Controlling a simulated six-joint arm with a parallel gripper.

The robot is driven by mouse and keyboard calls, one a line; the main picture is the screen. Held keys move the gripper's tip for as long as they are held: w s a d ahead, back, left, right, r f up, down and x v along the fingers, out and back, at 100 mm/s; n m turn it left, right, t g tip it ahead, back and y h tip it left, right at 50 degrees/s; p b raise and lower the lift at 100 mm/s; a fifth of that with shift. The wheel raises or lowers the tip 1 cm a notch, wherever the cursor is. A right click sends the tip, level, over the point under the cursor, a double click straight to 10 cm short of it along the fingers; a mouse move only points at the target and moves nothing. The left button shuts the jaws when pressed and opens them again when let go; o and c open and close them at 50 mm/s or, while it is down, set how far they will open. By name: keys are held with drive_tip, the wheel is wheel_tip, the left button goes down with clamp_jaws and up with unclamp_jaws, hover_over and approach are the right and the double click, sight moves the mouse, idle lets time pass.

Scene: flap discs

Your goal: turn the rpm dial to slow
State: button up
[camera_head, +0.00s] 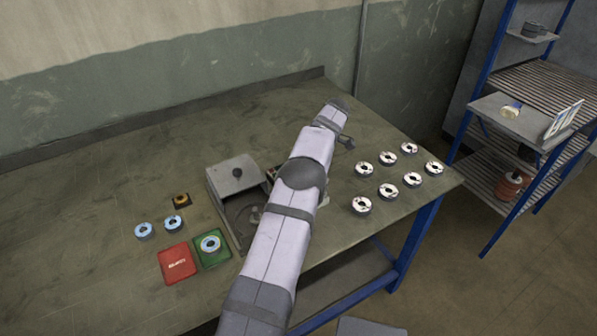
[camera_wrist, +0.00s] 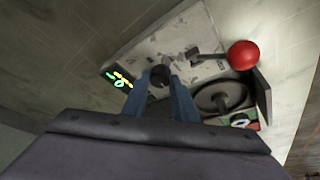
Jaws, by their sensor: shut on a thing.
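The rpm dial (camera_wrist: 159,74) is a dark round knob on the pale machine face in the wrist view. My gripper (camera_wrist: 160,83) has its two blue fingers on either side of the dial, shut on it. A small lit display (camera_wrist: 119,79) with green and yellow marks sits just left of the dial. I cannot read a speed marking or tell where the dial points. In the head view, my arm hides the dial and my fingers.
A red ball-ended lever (camera_wrist: 243,55) and a dark round disc (camera_wrist: 220,96) are right of the dial. On the bench, a grey box (camera_head: 233,176), a red tray (camera_head: 177,263) and a green tray (camera_head: 212,260) lie left of my arm. Several discs (camera_head: 388,190) stand right.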

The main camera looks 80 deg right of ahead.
drive_tip(key=o, duration=1)
drive_tip(key=shift+o, duration=0.2)
drive_tip(key=shift+s+r, duration=0.2)
drive_tip(key=shift+r, duration=0.2)
drive_tip(key=v, duration=0.6)
drive_tip(key=shift+r, duration=0.15)
drive_tip(key=shift+s, duration=0.15)
